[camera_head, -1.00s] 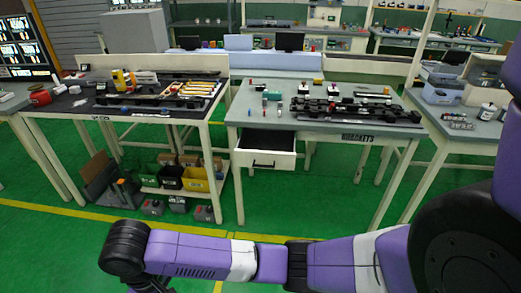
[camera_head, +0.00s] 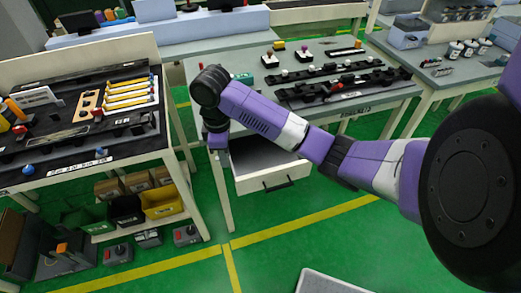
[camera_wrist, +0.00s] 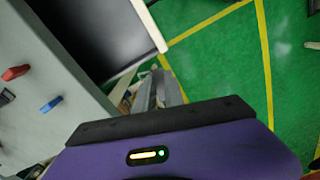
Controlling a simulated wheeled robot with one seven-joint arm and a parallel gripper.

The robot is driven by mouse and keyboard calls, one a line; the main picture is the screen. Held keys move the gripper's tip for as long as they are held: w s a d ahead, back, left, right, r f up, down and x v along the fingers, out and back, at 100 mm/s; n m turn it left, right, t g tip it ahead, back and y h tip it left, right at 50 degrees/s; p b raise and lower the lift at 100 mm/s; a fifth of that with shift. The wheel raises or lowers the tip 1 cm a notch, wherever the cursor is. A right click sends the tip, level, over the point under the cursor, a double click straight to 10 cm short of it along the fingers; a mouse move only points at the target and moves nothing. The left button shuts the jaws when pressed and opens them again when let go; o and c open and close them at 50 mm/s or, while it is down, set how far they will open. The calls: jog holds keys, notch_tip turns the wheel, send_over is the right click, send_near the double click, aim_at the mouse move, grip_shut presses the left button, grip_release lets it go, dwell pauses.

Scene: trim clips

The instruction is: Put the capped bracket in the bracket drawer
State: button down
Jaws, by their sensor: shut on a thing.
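The drawer (camera_head: 271,182) under the right-hand workbench is pulled open; its visible inside is dark and looks empty. Its dark floor and pale rim also show at the top of the wrist view (camera_wrist: 95,35). My gripper (camera_wrist: 160,92) points down past the drawer's front corner, outside the rim in that picture. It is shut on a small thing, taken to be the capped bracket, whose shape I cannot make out. In the head view, my gripper hangs at the drawer's left side, mostly hidden by my wrist.
The right-hand workbench (camera_head: 235,68) carries dark rails and small coloured parts. A left-hand bench (camera_head: 80,165) holds a dark tool tray, with bins (camera_head: 163,203) below. Red (camera_wrist: 16,72) and blue (camera_wrist: 51,104) parts lie on the bench near my wrist. Green floor is clear before the drawer.

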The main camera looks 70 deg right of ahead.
aim_at(267, 167)
jog(key=s+d+r+n, duration=0.2)
jog(key=s+d+r, duration=0.15)
jog(key=d, duration=0.35)
jog(key=s+d+r+n, duration=0.1)
jog(key=s+d+r, duration=0.1)
jog(key=s+d, duration=0.4)
jog(key=f, duration=1.3)
jog(key=w+d+f, duration=0.1)
jog(key=f, duration=0.5)
jog(key=shift+w+f, duration=0.1)
jog(key=shift+f, duration=0.3)
jog(key=shift+f, duration=0.2)
jog(key=c, duration=1.4)
grip_release()
jog(key=shift+c, duration=0.2)
jog(key=shift+r, duration=0.1)
